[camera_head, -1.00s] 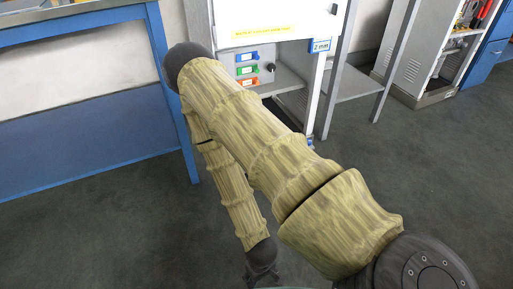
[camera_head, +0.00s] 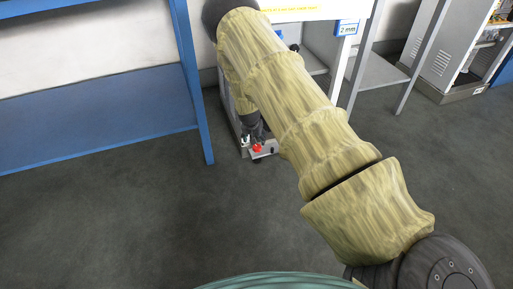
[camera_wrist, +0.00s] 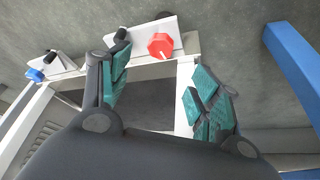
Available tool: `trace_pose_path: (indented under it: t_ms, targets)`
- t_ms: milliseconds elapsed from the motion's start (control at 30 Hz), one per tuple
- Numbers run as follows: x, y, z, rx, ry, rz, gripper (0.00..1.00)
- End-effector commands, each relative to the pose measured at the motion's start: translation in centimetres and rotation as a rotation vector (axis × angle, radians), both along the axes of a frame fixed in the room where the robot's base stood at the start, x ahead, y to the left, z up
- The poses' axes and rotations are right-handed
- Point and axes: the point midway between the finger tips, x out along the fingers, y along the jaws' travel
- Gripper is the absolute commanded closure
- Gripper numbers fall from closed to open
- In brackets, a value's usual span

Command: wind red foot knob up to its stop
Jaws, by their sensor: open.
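The red foot knob (camera_wrist: 160,46) shows in the wrist view at the top middle, on a light foot plate (camera_wrist: 185,42) at the end of the white frame bar. In the head view the red knob (camera_head: 257,148) is small, low at the frame's base near the floor. My gripper (camera_wrist: 160,85) is open, with a teal-padded finger on each side. In the wrist picture the knob lies beyond the fingertips, between their lines; nothing is held. Whether a finger touches the knob cannot be told. In the head view my gripper (camera_head: 253,130) is just above the knob, partly hidden by my arm.
A blue knob (camera_wrist: 35,75) sits on another foot at the left of the wrist view. A blue table leg (camera_wrist: 293,62) stands at the right. A grey shelf stand (camera_head: 375,72) and cabinet (camera_head: 440,62) are at the back right. The floor in front is clear.

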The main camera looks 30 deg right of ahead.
Motion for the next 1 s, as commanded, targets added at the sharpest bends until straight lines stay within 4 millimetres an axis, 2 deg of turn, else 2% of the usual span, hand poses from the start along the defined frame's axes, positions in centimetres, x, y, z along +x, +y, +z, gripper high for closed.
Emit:
trace_pose_path:
  t_ms: [600, 800, 1000]
  targets:
    - [2.2, -2.3, -8.2, -0.001, 0.001, 0.000, 0.37]
    - [2.6, -2.8, -9.6, 0.000, 0.001, 0.000, 0.37]
    - [2.7, -3.0, -9.9, 0.000, 0.001, 0.000, 0.37]
